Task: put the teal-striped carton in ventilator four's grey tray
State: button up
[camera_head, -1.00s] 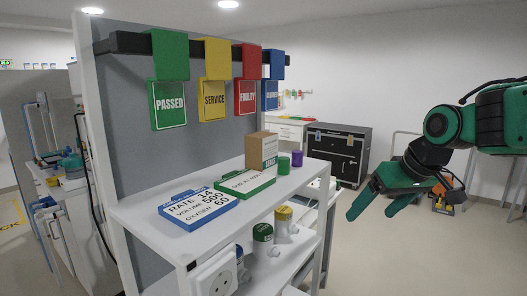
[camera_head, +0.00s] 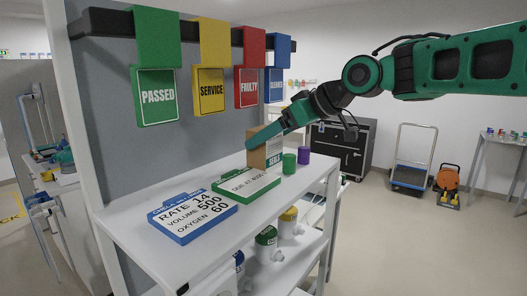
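A brown carton (camera_head: 257,159) stands upright at the back of the white shelf's top. Its right face carries a pale label with dark lettering and what looks like a green-teal band. My gripper (camera_head: 252,140) reaches in from the right, with its green fingers over the carton's top and upper front. The fingers overlap in this view, so I cannot tell whether they are open, shut or touching the carton. I cannot make out a ventilator numbered four or its grey tray.
A blue-framed board (camera_head: 193,217) and a green-framed board (camera_head: 246,185) lie before the carton. A green cylinder (camera_head: 289,164) and a purple one (camera_head: 303,155) stand right of it. Coloured tags, including PASSED (camera_head: 157,97), hang above. Floor at right is open before an orange device (camera_head: 447,186).

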jog(key=shift+s+x, duration=0.2)
jog(key=shift+x, duration=2.6)
jog(key=shift+a, duration=0.15)
jog(key=shift+c, duration=0.4)
jog(key=c, duration=1.2)
jog(key=shift+r, duration=0.15)
jog(key=shift+c, duration=0.2)
